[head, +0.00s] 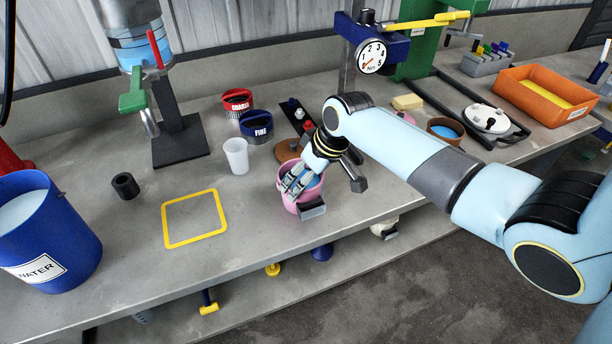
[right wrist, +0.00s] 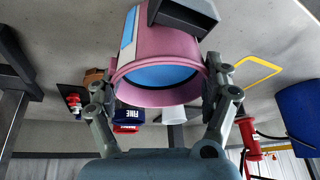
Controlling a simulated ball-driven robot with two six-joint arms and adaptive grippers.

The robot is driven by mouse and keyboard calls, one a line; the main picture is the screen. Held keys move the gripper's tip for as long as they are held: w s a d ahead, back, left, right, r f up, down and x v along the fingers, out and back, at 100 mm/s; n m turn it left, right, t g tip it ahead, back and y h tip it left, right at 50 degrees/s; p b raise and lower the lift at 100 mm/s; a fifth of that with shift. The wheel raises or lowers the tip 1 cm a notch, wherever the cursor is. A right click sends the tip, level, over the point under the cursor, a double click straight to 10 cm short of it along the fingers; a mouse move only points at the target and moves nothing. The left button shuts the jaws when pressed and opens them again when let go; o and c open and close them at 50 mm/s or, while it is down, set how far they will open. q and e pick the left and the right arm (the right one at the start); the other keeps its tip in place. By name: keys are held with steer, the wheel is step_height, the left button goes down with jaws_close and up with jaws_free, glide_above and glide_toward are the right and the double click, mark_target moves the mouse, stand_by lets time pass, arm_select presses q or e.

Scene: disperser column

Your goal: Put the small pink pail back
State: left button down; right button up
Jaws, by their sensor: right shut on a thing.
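The small pink pail (head: 287,203) is at the bench's front edge in the head view. It has a pale blue inside and a dark block-like part on its side. My right gripper (head: 296,184) is shut on it. In the right wrist view, the pail (right wrist: 170,47) sits between the two fingers of the gripper (right wrist: 158,85), its open mouth toward the camera. I cannot tell whether the pail touches the bench. A yellow square outline (head: 165,226) lies empty on the bench, left of the pail. My left gripper is not in view.
A white cup (head: 236,156), a blue FINE tub (head: 257,128) and a red COARSE tub (head: 237,102) stand behind the pail.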

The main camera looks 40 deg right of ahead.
steer(key=o, duration=1.6)
steer(key=shift+f, duration=0.1)
steer(key=shift+c, duration=0.2)
steer(key=shift+s+r, duration=0.1)
steer(key=shift+r, duration=0.35)
steer(key=v, duration=1.1)
steer(key=shift+r+p, duration=0.2)
steer(key=shift+p, duration=0.15)
steer(key=shift+s, duration=0.1)
